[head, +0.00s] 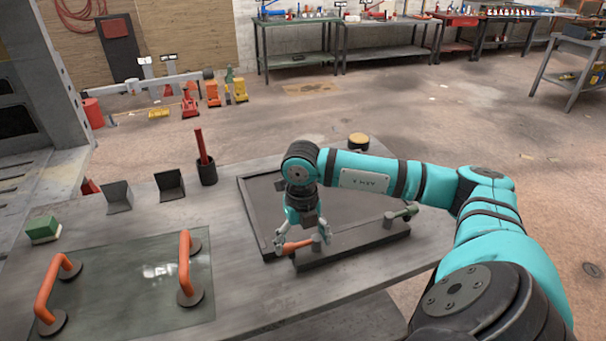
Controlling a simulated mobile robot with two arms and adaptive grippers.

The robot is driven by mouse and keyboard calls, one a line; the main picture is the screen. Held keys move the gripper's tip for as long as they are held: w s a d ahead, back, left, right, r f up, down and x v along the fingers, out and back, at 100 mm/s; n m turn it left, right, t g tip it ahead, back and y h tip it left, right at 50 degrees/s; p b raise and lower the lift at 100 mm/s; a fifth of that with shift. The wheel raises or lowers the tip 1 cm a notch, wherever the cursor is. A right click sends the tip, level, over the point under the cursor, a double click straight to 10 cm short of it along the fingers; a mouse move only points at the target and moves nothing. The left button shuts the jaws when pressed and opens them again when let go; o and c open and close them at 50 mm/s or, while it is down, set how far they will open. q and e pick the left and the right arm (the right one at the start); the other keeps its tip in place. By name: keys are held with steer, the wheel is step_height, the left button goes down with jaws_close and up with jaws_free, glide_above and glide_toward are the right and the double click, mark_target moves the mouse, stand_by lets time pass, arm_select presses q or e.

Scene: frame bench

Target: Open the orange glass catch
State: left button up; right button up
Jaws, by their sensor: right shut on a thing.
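The orange glass catch (296,246) is a short orange lever on the dark bar along the near side of the dark frame (250,217), on the grey bench. It lies roughly level, pointing left from a grey pivot post. My right gripper (302,240) comes down from above with its fingers around the catch and is shut on it. The fingers partly cover the lever. My left gripper is not in view.
A glass pane (125,290) with two orange handles (185,265) lies on the bench at left. A green block (43,229), two dark metal brackets (117,197), and a black cup (206,173) holding a red stick stand behind it. A yellow-topped round tin (358,142) stands behind my right arm.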

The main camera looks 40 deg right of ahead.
mark_target(300, 245)
steer(key=o, duration=1.4)
steer(key=shift+a+f, duration=0.1)
steer(key=shift+a, duration=0.2)
steer(key=shift+o, duration=0.2)
steer(key=shift+w, duration=0.1)
steer(key=shift+r, duration=0.3)
step_height(300, 245, up, 11)
steer(key=shift+r, duration=0.2)
